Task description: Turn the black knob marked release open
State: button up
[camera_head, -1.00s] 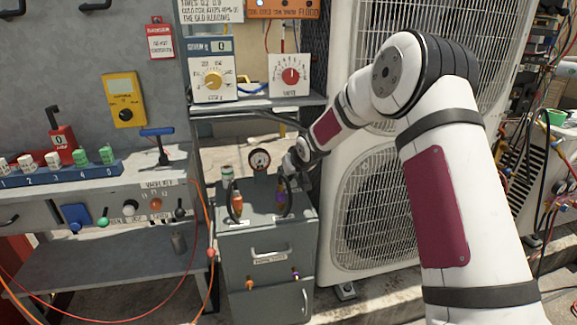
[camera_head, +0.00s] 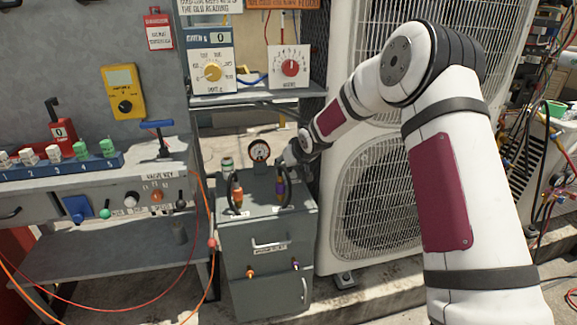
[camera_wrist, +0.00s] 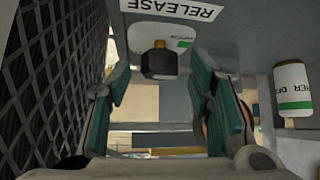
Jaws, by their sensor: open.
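In the wrist view a black knob (camera_wrist: 159,62) sits just in front of a white plate, below a white label reading RELEASE (camera_wrist: 180,8). My gripper (camera_wrist: 160,78) is open, with one teal-padded finger to each side of the knob and a gap on both sides. Whether either pad touches the knob cannot be told, but none appears to. In the head view my gripper (camera_head: 292,158) is small and dark at the end of my arm, above the back right of a grey cabinet (camera_head: 268,230). The knob cannot be made out there.
A round gauge (camera_head: 259,151) and a white-green canister (camera_head: 227,165) stand at the cabinet's back. Black loops with orange and purple fittings rise from its top. A condenser unit (camera_head: 378,200) stands close on the right; its dark grille fills the wrist view's left side.

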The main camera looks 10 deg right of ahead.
jog(key=v, duration=1.1)
jog(key=shift+s+r, duration=0.25)
jog(key=shift+s, duration=0.1)
jog(key=s+r+m+g+h, duration=0.1)
jog(key=s+r+g+h, duration=0.2)
jog(key=s, duration=1.2)
jog(key=s+r+g, duration=0.2)
jog(key=s+r, duration=0.4)
jog(key=s, duration=0.9)
jog(key=s+a+f+m+g+y, duration=0.1)
jog(key=s+g, duration=0.1)
jog(key=s, duration=1)
jog(key=s+a+f+g, duration=0.1)
jog(key=s, duration=1.1)
notch_tip(320, 180, up, 27)
jog(key=t+p, duration=0.3)
jog(key=p, duration=2.2)
jog(key=shift+d, duration=0.35)
jog(key=shift+s+r, duration=0.1)
jog(key=shift+s, duration=0.05)
